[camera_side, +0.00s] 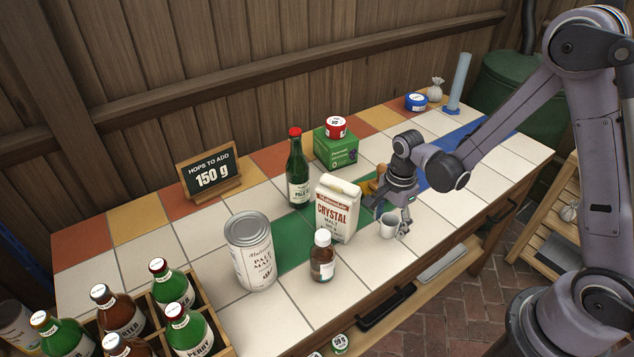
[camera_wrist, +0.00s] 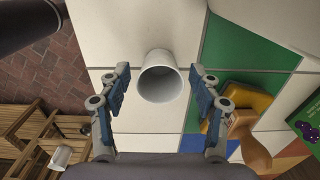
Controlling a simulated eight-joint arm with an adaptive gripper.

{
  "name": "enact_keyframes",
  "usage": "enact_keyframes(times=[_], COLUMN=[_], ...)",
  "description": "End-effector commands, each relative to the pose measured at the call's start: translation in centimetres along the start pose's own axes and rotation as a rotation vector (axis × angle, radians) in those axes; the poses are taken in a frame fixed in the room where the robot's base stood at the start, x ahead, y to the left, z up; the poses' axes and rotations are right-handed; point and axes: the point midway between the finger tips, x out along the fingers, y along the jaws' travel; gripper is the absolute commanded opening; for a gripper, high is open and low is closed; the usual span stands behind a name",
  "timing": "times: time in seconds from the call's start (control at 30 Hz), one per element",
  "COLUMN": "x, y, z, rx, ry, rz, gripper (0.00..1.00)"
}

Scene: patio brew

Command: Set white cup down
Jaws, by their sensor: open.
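The white cup (camera_side: 388,226) stands upright on the white tiles near the table's front edge, to the right of the malt carton. In the wrist view the empty white cup (camera_wrist: 160,76) shows its open mouth, just ahead of and between the fingers. My gripper (camera_side: 392,214) is at the cup from above. It also shows in the wrist view (camera_wrist: 158,88), with its two blue-grey fingers spread wide and a gap between each finger and the cup. In the side view a finger partly overlaps the cup.
A crystal malt carton (camera_side: 334,210) and brown bottle (camera_side: 322,256) stand left of the cup. A wooden-handled tool (camera_wrist: 248,132) lies close by. A green bottle (camera_side: 298,172), large can (camera_side: 250,250) and bottle crate (camera_side: 212,322) stand farther left. Tiles right of the cup are clear.

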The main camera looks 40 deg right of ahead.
Motion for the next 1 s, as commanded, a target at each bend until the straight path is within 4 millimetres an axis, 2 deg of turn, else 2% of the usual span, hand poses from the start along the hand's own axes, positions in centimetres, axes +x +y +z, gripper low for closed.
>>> enact_keyframes(times=[0.17, 0.7, 1.0], x=[-1.1, -9.0, -11.8], y=[0.0, 0.0, 0.0], z=[0.0, 0.0, 0.0], rx=[0.0, 0.0, 0.0], ry=[0.0, 0.0, 0.0], rz=[0.0, 0.0, 0.0], gripper=[0.64, 0.64, 0.64])
